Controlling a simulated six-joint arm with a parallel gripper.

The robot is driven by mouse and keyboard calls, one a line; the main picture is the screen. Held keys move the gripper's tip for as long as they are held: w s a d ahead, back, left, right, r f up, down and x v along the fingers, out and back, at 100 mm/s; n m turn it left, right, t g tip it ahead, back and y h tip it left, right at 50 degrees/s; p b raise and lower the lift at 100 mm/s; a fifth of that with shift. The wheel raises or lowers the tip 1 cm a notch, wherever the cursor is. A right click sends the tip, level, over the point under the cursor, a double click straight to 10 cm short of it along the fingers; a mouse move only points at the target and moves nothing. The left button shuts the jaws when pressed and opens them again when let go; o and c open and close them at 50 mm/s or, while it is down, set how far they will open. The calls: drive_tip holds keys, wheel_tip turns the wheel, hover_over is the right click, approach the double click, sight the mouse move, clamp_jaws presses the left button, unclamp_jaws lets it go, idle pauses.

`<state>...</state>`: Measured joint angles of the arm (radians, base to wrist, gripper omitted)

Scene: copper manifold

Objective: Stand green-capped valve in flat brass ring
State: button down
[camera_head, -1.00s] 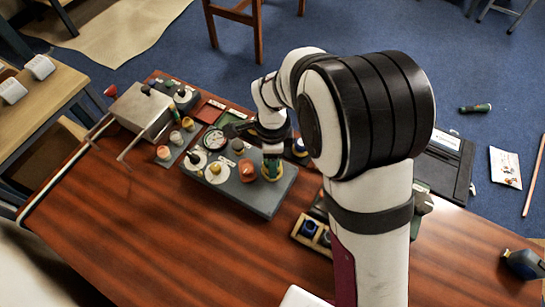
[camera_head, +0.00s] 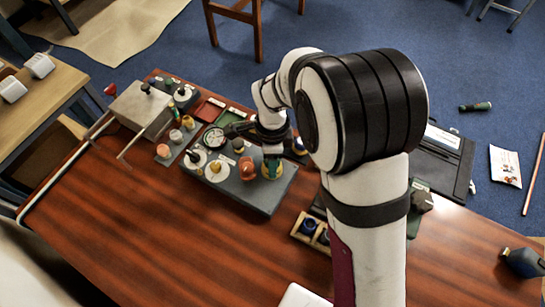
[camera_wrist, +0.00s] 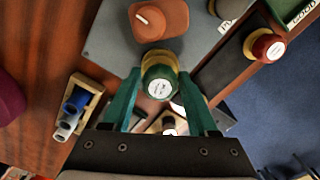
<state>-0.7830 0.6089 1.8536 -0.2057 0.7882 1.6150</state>
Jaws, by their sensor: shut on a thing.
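The green-capped valve (camera_wrist: 159,82) is between the teal fingertips of my gripper (camera_wrist: 158,88), which is shut on it, in the wrist view. The cap's round white label faces the camera. The yellow brass ring (camera_wrist: 164,58) shows just beyond the cap, in line with the valve.
An orange knob (camera_head: 247,171) stands close left of the ring on the grey block (camera_head: 262,203). White discs with knobs (camera_head: 216,172) are farther left. A small wooden tray (camera_head: 304,238) with blue parts is at right. The table front (camera_head: 170,240) is clear.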

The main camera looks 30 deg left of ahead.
drive_tip(key=shift+f, duration=0.65)
drive_tip(key=shift+c, duration=2.2)
unclamp_jaws()
drive_tip(key=shift+r, duration=5.55)
